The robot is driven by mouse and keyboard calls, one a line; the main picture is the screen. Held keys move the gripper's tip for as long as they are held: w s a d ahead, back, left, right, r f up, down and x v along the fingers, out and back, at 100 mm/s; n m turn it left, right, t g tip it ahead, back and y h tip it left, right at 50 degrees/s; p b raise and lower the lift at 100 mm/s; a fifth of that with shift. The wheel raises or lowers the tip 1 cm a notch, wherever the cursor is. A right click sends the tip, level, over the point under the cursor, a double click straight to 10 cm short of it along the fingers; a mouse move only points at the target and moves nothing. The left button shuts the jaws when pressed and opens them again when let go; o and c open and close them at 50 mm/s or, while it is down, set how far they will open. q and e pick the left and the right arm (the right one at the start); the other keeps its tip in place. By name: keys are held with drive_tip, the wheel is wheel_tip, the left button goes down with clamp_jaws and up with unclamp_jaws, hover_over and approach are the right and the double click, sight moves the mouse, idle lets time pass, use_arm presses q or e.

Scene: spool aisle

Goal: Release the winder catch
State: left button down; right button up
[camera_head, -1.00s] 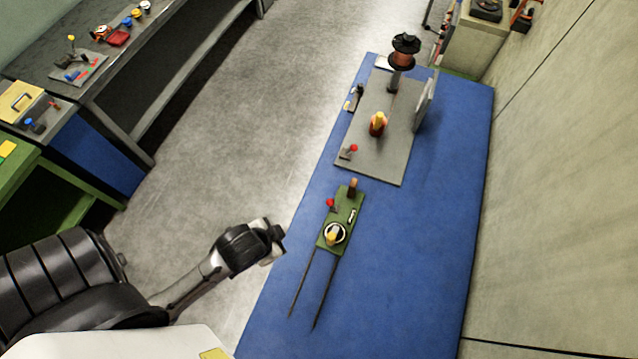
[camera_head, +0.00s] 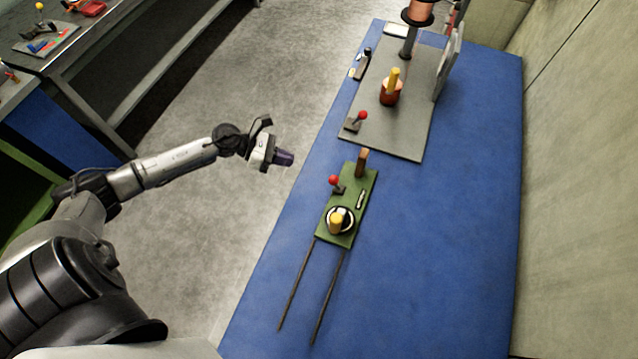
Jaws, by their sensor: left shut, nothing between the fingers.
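A grey plate (camera_head: 405,135) on the blue bench top carries a copper spool (camera_head: 418,13) on a post, a red drum with a yellow handle (camera_head: 391,88), a red-knobbed lever (camera_head: 360,117) and a black-handled lever (camera_head: 364,62). Nearer, a green board (camera_head: 350,183) carries another red-knobbed lever (camera_head: 334,181), a brown peg (camera_head: 361,160) and a round dial with a yellow knob (camera_head: 338,220). I cannot tell which part is the winder catch. My left gripper (camera_head: 286,158) is shut and empty, left of the green board and apart from everything. My right gripper is out of view.
Two dark rods (camera_head: 328,298) run from the green board towards me. An upright panel (camera_head: 448,65) stands at the grey plate's right edge. The blue bench top (camera_head: 430,240) is clear at right, beside a wall. A dark bench stands at upper left.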

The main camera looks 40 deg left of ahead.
sight(336, 182)
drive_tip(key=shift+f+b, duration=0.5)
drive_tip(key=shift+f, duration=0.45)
use_arm(q)
drive_tip(key=a+f+m+g, duration=0.1)
drive_tip(key=s+a+f+m+g, duration=0.1)
drive_tip(key=a, duration=0.1)
drive_tip(key=shift+s+f+m, duration=0.1)
drive_tip(key=shift+f+m, duration=0.1)
drive_tip(key=shift+m, duration=0.1)
drive_tip(key=x, duration=1)
drive_tip(key=shift+d+f+p, duration=0.1)
drive_tip(key=shift+f+p, duration=0.1)
drive_tip(key=shift+p, duration=0.1)
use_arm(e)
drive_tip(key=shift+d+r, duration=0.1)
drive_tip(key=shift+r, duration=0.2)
use_arm(q)
drive_tip(key=shift+w+d+r+p, duration=0.2)
drive_tip(key=shift+w+d, duration=0.05)
drive_tip(key=shift+d, duration=0.15)
drive_tip(key=shift+w+d+r+p, duration=0.2)
drive_tip(key=shift+w+d, duration=0.1)
drive_tip(key=shift+d, duration=0.15)
drive_tip(key=shift+w+d+r, duration=0.1)
drive_tip(key=shift+w+d, duration=0.3)
drive_tip(key=shift+d, duration=0.3)
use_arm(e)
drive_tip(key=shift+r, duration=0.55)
